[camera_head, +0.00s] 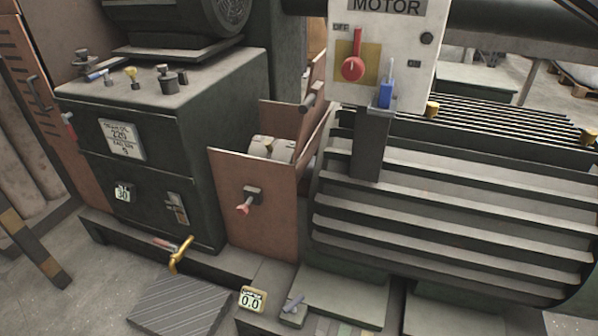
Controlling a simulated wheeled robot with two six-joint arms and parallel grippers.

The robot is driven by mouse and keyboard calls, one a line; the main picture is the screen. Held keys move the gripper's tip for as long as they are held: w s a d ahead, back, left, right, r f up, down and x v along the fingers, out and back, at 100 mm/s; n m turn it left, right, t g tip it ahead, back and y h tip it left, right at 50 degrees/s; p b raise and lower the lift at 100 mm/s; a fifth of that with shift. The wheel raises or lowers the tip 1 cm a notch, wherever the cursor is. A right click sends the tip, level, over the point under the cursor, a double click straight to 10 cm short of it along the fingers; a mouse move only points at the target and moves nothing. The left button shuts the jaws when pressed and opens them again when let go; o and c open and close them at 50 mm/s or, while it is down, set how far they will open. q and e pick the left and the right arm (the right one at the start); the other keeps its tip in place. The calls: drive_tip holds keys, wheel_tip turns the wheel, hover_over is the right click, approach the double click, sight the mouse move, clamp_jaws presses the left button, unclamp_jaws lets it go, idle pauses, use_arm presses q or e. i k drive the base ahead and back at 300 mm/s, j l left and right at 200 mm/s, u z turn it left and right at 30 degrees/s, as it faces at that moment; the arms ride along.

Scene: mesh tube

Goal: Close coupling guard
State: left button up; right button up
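The coupling guard (270,225) is a red-brown box of panels between the dark green gearbox-like housing (140,150) on the left and the ribbed motor (450,220) on the right. Its front panel carries a small latch with a red-tipped handle (245,205). A back panel (318,80) stands upright and has a dark bar-like handle (312,97). The guard's top is open, and the pale coupling (272,147) shows between the panels. Neither of my grippers is in view.
The motor box (385,50) above the guard has a red switch lever (353,66) near an OFF label and a blue padlock-like piece (386,92).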

sight(313, 107)
drive_tip(key=i+j+z, duration=0.1)
drive_tip(key=j+z, duration=0.75)
drive_tip(key=j, duration=0.25)
